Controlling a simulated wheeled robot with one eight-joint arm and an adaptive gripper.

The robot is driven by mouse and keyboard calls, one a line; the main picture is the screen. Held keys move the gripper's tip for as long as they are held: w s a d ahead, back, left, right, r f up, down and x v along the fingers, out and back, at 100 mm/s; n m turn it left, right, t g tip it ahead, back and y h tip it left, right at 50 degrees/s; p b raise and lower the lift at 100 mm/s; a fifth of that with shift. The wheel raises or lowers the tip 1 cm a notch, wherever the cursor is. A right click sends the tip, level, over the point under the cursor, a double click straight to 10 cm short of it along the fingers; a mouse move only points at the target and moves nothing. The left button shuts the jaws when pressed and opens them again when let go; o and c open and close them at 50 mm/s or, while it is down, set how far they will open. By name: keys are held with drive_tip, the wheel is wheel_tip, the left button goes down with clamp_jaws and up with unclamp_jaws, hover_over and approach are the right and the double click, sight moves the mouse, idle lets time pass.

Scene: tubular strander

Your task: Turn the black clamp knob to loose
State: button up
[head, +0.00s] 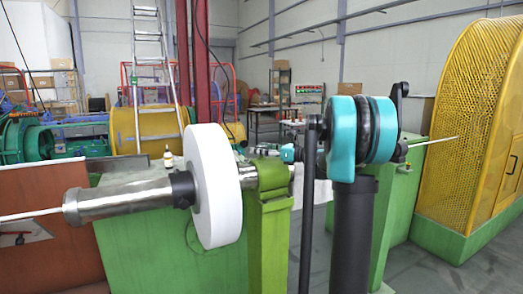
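A black collar (182,190) sits around a silver shaft (120,200), against the near face of a white disc (218,185). It is the black part that best fits the clamp knob; I cannot tell how tight it is. My teal and black arm stands right of centre, in front of the machine. Small teal parts of my arm (287,152) show farther back, behind the green bracket. The fingers of my gripper cannot be made out; the white disc and bracket may hide them.
A green post with a bracket (268,180) supports the shaft right of the disc. A green machine base (170,245) lies below. A yellow mesh guard (475,120) stands at the right. A small bottle (168,158) stands behind the shaft. Grey floor shows at the lower right.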

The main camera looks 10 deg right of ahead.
drive_tip(key=shift+f+m+t, duration=0.1)
drive_tip(key=shift+m+t, duration=0.2)
drive_tip(key=shift+m+t+h, duration=0.6)
drive_tip(key=shift+t+h, duration=0.1)
drive_tip(key=shift+h, duration=0.1)
drive_tip(key=m+t+h, duration=0.3)
drive_tip(key=m+h, duration=0.1)
drive_tip(key=h, duration=0.1)
drive_tip(key=shift+t, duration=0.3)
drive_tip(key=m+h, duration=0.3)
drive_tip(key=h, duration=0.2)
drive_tip(key=m+t+h, duration=0.1)
drive_tip(key=m+h, duration=0.2)
drive_tip(key=h, duration=0.2)
drive_tip(key=shift+m, duration=0.3)
drive_tip(key=s+a, duration=0.2)
drive_tip(key=s, duration=1.5)
drive_tip(key=shift+a+h, duration=0.3)
drive_tip(key=shift+a, duration=0.05)
